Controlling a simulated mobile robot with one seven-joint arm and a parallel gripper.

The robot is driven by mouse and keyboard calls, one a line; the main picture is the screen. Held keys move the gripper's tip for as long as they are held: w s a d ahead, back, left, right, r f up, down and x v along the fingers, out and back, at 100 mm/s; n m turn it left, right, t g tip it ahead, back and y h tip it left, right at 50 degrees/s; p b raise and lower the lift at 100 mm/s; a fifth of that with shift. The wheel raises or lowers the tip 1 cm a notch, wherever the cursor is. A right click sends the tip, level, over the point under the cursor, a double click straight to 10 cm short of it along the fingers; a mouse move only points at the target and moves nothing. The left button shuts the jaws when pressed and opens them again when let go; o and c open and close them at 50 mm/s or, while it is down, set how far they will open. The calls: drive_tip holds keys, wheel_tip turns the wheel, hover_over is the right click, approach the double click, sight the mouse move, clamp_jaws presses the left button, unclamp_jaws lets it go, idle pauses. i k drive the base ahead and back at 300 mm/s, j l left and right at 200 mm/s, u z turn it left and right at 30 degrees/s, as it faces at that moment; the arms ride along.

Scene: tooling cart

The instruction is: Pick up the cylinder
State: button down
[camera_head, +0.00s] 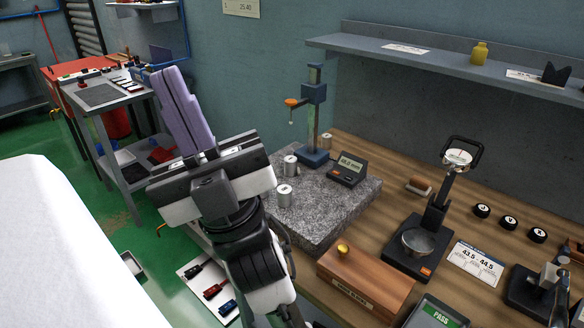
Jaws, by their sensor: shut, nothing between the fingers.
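My gripper (173,82) has lavender fingers that are shut and empty. They point up and away to the left of the plate, clear of the cylinders. My wrist hides part of the plate's left edge.
A blue gauge stand (315,115) and a small display (350,171) stand on the plate. A wooden box (366,279) and a black dial gauge (431,225) are to the right on the wooden bench (400,155). A shelf (440,62) overhangs the back.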

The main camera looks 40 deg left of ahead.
sight(290, 162)
drive_tip(key=i+u, duration=0.15)
drive_tip(key=u, duration=1.6)
